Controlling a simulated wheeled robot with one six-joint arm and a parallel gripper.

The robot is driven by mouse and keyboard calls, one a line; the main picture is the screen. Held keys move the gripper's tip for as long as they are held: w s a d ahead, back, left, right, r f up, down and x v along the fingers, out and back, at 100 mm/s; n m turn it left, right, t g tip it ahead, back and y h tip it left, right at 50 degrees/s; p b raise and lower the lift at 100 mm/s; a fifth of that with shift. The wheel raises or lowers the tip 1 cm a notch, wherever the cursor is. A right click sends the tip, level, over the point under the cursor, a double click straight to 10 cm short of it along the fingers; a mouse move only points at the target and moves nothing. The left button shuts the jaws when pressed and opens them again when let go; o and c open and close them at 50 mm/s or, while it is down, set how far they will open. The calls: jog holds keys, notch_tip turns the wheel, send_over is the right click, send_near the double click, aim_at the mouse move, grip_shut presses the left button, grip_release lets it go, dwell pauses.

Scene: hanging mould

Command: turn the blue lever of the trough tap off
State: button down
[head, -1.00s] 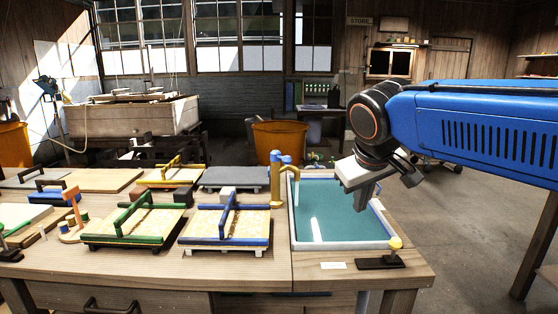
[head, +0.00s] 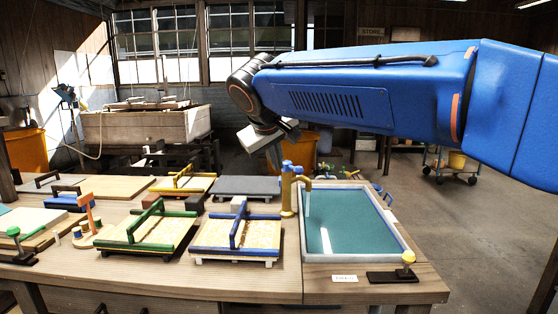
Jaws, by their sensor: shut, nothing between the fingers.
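The brass tap (head: 288,200) stands at the left edge of the trough (head: 403,245), its spout reaching right over the blue-green water. The blue lever (head: 291,167) sits on top of the tap. A pale streak below the spout looks like running water. My gripper (head: 275,158) is shut and empty, just left of and above the lever in the picture. Its fingers point down and are small here. I cannot tell whether they touch the lever or how far behind it they are.
A green-handled mould (head: 150,248) and a blue-handled mould (head: 236,250) lie on the bench left of the trough. A grey slab (head: 246,186) lies behind them. A yellow-knobbed stand (head: 406,262) is at the trough's front right. An orange bin (head: 303,152) stands behind the bench.

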aim_at(301, 173)
jog(key=w+d+f, duration=0.3)
jog(key=w+f, duration=0.1)
jog(key=w, duration=0.3)
jog(key=shift+w+d+f, duration=0.15)
jog(key=shift+d+f, duration=0.1)
jog(key=shift+f, duration=0.15)
jog(key=shift+w+d, duration=0.2)
jog(key=shift+d, duration=0.45)
jog(key=shift+w+d, duration=0.15)
jog(key=shift+d, duration=0.5)
